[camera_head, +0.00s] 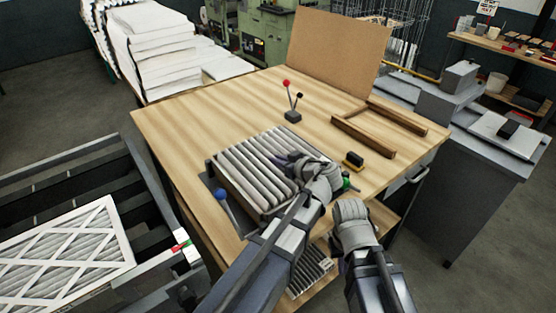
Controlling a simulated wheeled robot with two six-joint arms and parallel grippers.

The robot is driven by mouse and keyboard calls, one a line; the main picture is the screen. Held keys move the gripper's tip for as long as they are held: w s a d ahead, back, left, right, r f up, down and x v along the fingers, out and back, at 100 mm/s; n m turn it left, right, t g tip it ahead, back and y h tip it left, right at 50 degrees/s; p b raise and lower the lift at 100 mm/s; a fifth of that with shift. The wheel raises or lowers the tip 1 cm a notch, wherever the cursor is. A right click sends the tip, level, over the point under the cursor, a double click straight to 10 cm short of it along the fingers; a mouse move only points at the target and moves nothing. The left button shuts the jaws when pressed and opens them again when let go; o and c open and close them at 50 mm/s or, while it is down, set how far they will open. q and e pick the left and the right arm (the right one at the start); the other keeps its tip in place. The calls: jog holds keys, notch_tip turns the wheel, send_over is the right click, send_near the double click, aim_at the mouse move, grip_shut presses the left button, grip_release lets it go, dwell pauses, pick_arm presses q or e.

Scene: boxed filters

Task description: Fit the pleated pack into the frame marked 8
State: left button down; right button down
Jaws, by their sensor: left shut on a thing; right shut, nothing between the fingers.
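A grey-white pleated pack (250,165) lies on the wooden table, within a dark grey holder (213,176) at the front edge. My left gripper (288,160) is over the pack's right part and shut, apparently on the pack; its fingertips are partly hidden. My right gripper (350,208) is shut and empty, in front of the table's edge to the right of the pack. Brown strips (365,136) form a partly open frame at the table's right. I cannot read a mark 8 anywhere.
A crate (75,160) at left holds a lattice-faced filter (65,250). A blue-knobbed lever (222,195), a green knob (346,180), a black-yellow block (353,161) and a red-knobbed stand (292,115) are obstacles. A brown board (340,50) stands behind. The table's back left is clear.

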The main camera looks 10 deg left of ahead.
pick_arm(q)
jog(key=shift+f+b, duration=1.05)
jog(key=shift+f, duration=0.05)
jog(key=c, duration=1.2)
grip_release()
jog(key=shift+r, duration=0.2)
jog(key=shift+r+p, duration=2.15)
jog(key=shift+p, duration=0.2)
jog(key=shift+o, duration=0.5)
jog(key=shift+f, duration=0.1)
jog(key=o, duration=0.5)
